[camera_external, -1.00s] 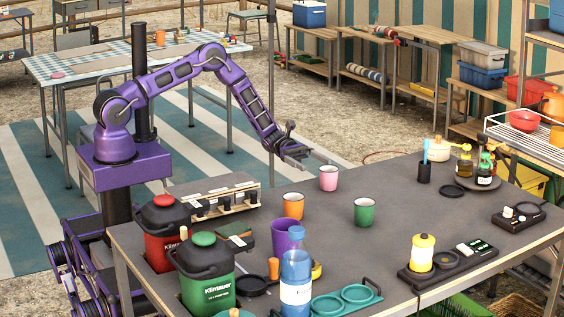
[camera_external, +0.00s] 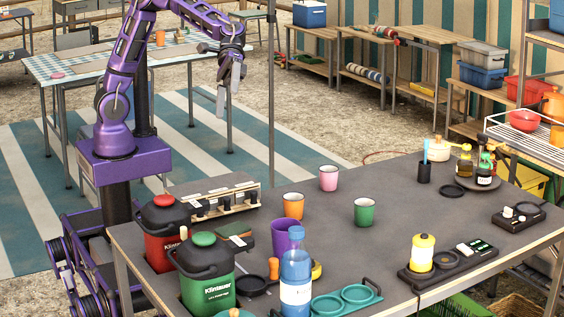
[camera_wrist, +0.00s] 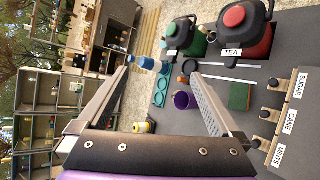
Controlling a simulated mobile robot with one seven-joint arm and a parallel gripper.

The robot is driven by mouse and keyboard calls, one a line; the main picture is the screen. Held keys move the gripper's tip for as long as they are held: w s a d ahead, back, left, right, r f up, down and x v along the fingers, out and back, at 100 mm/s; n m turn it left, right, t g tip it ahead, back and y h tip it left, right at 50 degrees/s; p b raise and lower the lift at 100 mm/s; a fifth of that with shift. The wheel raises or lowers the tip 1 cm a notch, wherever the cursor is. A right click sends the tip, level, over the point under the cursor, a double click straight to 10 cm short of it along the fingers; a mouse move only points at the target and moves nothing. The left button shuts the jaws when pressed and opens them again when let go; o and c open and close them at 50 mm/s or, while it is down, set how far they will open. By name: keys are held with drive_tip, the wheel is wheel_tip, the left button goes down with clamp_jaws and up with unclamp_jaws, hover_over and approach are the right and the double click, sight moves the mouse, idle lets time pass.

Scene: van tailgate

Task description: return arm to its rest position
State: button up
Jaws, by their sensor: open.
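My purple arm is raised and folded up above its base at the left of the external view. My gripper (camera_external: 229,90) hangs from the wrist, pointing downward, high above the floor and to the left of the grey table's back edge. In the wrist view its two fingers (camera_wrist: 162,75) are spread wide apart with nothing held between them. The table (camera_external: 330,235) shows below and beyond the fingers there, seen sideways. My gripper touches nothing.
Pink (camera_external: 328,178), orange (camera_external: 293,205) and green (camera_external: 367,212) cups stand on the table. A red canister (camera_external: 165,238), a green canister (camera_external: 207,280), a blue bottle (camera_external: 296,280) and a labelled rack (camera_external: 215,197) stand at its left. A checkered table (camera_external: 90,65) is behind my arm.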

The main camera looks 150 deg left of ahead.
drive_tip(key=s+d+f+m+g+y, duration=0.15)
drive_tip(key=d+m, duration=0.35)
drive_tip(key=d, duration=0.9)
drive_tip(key=s+d+m+g+y, duration=0.1)
drive_tip(key=d+m+y, duration=0.35)
drive_tip(key=d, duration=0.95)
drive_tip(key=s+a+f+m, duration=0.2)
drive_tip(key=s+a, duration=0.2)
drive_tip(key=s, duration=0.5)
drive_tip(key=s+a+f+m+g, duration=0.1)
drive_tip(key=s+a+f+m, duration=0.1)
drive_tip(key=s+a, duration=0.3)
drive_tip(key=s+a+f+m+g, duration=0.1)
drive_tip(key=s+a, duration=0.4)
drive_tip(key=s, duration=0.8)
drive_tip(key=shift+f+m+b, duration=0.3)
drive_tip(key=shift+f+m, duration=0.25)
drive_tip(key=shift+m, duration=0.6)
drive_tip(key=shift+s+a, duration=0.1)
